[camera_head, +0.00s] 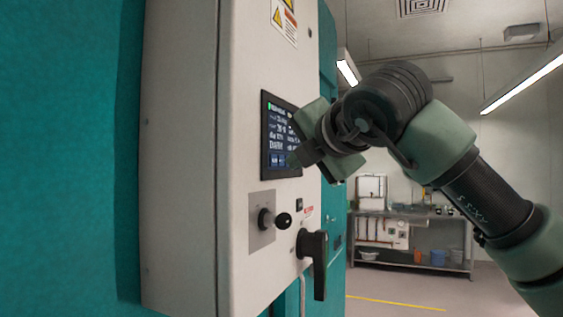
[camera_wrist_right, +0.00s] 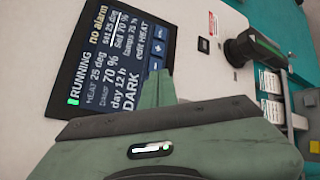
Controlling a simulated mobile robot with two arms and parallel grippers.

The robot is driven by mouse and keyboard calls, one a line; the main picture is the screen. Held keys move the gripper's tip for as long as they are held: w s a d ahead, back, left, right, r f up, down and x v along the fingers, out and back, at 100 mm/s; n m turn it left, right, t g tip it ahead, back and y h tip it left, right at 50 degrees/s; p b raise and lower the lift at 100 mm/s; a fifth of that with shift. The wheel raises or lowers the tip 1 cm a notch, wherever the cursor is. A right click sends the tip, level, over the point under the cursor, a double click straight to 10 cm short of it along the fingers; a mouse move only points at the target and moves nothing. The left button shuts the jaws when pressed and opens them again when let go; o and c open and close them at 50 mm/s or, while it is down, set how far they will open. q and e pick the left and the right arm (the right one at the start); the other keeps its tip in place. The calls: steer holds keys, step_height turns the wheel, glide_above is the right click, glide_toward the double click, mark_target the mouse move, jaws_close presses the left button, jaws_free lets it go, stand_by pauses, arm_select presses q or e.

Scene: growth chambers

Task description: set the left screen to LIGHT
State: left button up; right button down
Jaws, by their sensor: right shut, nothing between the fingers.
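The screen (camera_head: 280,125) is a dark display on the front of a pale control cabinet. In the right wrist view the screen (camera_wrist_right: 100,60) appears turned on its side and reads RUNNING, no alarm, day 12 h, DARK and edit HEAT. Blue touch buttons (camera_wrist_right: 158,36) run along its lower edge; the fingers hide part of that row. My right gripper (camera_head: 294,161) is shut and empty, with its tips at the lower right of the screen. I cannot tell whether they touch it. My left gripper is not in view.
Below the screen are a black knob (camera_head: 283,220) on a grey plate and a large black lever handle (camera_head: 316,262), both sticking out. A teal chamber wall (camera_head: 60,150) fills the left. A metal bench (camera_head: 420,235) stands far behind. Open floor lies to the right.

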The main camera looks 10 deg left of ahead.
steer(key=shift+w+a, duration=0.1)
steer(key=shift+a, duration=0.2)
stand_by(0.6)
steer(key=shift+d, duration=0.1)
steer(key=shift+s+d+b, duration=0.25)
steer(key=shift+d+b, duration=0.4)
steer(key=d+b, duration=0.1)
steer(key=s+d, duration=0.1)
steer(key=d, duration=0.1)
steer(key=d+b, duration=0.1)
steer(key=shift+s+d+b, duration=0.25)
steer(key=shift+d+b, duration=0.1)
